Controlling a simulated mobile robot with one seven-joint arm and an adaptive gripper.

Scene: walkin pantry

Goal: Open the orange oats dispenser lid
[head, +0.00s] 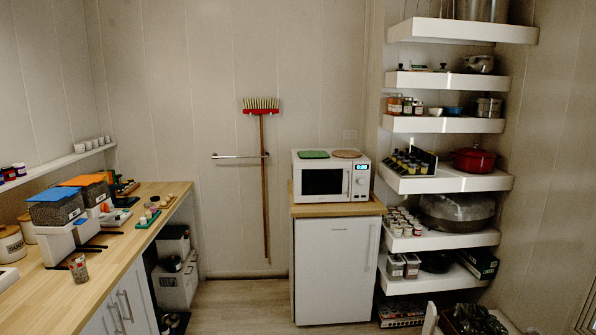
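The orange oats dispenser (96,191) stands on the wooden counter at the left in the head view. Its flat orange lid (83,180) appears to lie closed on top of the clear, filled hopper. A similar dispenser with a blue lid (54,194) stands just in front of it and hides part of its lower body. Both have white bases. My gripper is not in view.
A glass jar (78,268) stands on the wooden counter (48,305) in front of the dispensers. A canister (11,244) is at the left edge. Several small items lie behind the dispensers. Open floor (240,305) lies between counter and white cabinet (336,270).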

